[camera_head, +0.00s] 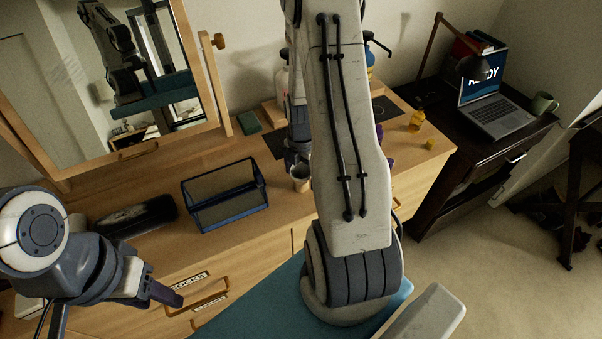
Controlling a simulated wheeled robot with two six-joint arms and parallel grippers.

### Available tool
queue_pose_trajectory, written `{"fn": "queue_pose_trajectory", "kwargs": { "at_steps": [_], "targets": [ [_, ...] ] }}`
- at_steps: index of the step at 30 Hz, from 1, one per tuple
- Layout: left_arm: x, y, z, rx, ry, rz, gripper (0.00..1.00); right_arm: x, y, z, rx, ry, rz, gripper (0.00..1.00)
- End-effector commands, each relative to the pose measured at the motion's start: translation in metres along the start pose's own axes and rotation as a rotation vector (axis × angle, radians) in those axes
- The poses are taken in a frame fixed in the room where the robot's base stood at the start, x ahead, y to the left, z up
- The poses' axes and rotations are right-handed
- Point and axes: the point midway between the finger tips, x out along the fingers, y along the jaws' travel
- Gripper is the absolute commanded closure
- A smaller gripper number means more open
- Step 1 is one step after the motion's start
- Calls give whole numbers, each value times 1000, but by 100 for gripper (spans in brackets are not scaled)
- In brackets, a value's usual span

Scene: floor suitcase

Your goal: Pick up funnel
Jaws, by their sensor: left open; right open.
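I cannot clearly make out a funnel. A small pale cup-shaped thing (300,179) stands on the wooden dresser top, just below my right gripper (298,162). A purple thing (387,163) shows at the right edge of my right arm and is mostly hidden by it; I cannot tell its shape. My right gripper points down, is open, and is partly hidden behind my upper arm link. My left gripper (168,294) is open and empty at the lower left, in front of the dresser drawers.
A dark mesh organiser (228,196) and a black case (138,217) lie on the dresser (270,222). A mirror (120,80) stands behind. A dark desk holds a laptop (497,112), lamp and mug.

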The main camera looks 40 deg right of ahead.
Motion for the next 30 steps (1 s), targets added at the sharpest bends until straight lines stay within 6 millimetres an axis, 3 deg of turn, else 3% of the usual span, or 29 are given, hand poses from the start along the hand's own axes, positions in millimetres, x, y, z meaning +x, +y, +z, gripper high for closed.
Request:
{"fn": "queue_pose_trajectory", "kwargs": {
  "at_steps": [5,12,13,18,19,30],
  "targets": [
    [-3,0,0,0,0,0,50,17,0,0,0,0,0,0],
    [-3,0,0,0,0,0,50,18,0,0,1,-1,1,0],
    [-3,0,0,0,0,0,50,18,0,0,1,-1,1,8],
    [-3,0,0,0,0,0,50,18,0,0,1,-1,1,73],
    [-3,0,0,0,0,0,50,18,0,0,1,-1,1,80],
    [-1,0,0,0,0,0,50,14,1,1,1,-3,3,81]
  ]
}}
